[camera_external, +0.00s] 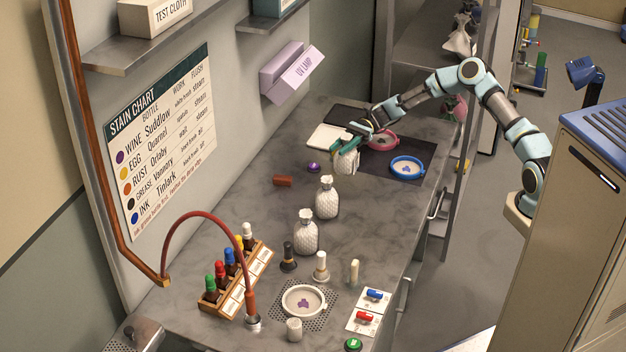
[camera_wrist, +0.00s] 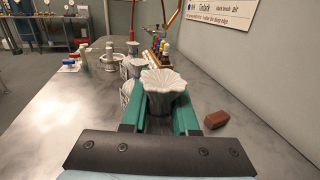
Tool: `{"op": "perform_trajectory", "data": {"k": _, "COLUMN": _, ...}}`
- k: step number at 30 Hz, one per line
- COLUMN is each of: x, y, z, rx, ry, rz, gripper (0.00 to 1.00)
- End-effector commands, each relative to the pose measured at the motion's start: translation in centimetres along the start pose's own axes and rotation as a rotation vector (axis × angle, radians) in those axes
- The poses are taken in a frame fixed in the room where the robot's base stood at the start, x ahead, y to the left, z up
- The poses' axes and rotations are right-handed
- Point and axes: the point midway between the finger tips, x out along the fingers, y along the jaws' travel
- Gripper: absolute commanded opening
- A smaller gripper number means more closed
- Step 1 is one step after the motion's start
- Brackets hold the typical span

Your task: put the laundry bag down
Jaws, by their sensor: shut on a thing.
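A white quilted laundry bag (camera_external: 346,163) is between the green fingers of my gripper (camera_external: 349,150), over the far part of the grey counter (camera_external: 258,222). In the wrist view the bag's pale, fluted top (camera_wrist: 164,82) fills the space between the two green fingers (camera_wrist: 162,117), which are shut on it. The bag is upright. Its lower part is hidden in the wrist view, and I cannot tell whether its base touches the counter. Two similar white bags stand nearer on the counter, one at the middle (camera_external: 327,200) and one closer to the front (camera_external: 305,236).
A reddish-brown block (camera_external: 283,181) and a small purple thing (camera_external: 313,168) lie left of the held bag. A pink hoop (camera_external: 370,145) and blue hoop (camera_external: 406,178) lie on a dark mat (camera_external: 428,152) to its right. A bottle rack (camera_external: 240,297) stands nearer.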

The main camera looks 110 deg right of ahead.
Motion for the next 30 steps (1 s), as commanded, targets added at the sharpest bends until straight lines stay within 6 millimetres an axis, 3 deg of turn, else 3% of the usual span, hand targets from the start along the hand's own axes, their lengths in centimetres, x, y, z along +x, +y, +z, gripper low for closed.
{"op": "perform_trajectory", "data": {"k": 10, "x": 0.0, "y": -0.1, "z": -4.0, "rx": -0.001, "ry": 0.000, "rz": 0.000, "gripper": 0.00}}
{"op": "perform_trajectory", "data": {"k": 22, "x": 0.0, "y": 0.0, "z": -4.8, "rx": -0.001, "ry": 0.001, "rz": 0.000, "gripper": 0.00}}
{"op": "perform_trajectory", "data": {"k": 23, "x": 0.0, "y": 0.0, "z": -4.8, "rx": -0.001, "ry": 0.001, "rz": 0.000, "gripper": 0.29}}
{"op": "perform_trajectory", "data": {"k": 30, "x": 0.0, "y": 0.0, "z": -4.7, "rx": -0.001, "ry": 0.001, "rz": 0.000, "gripper": 0.56}}
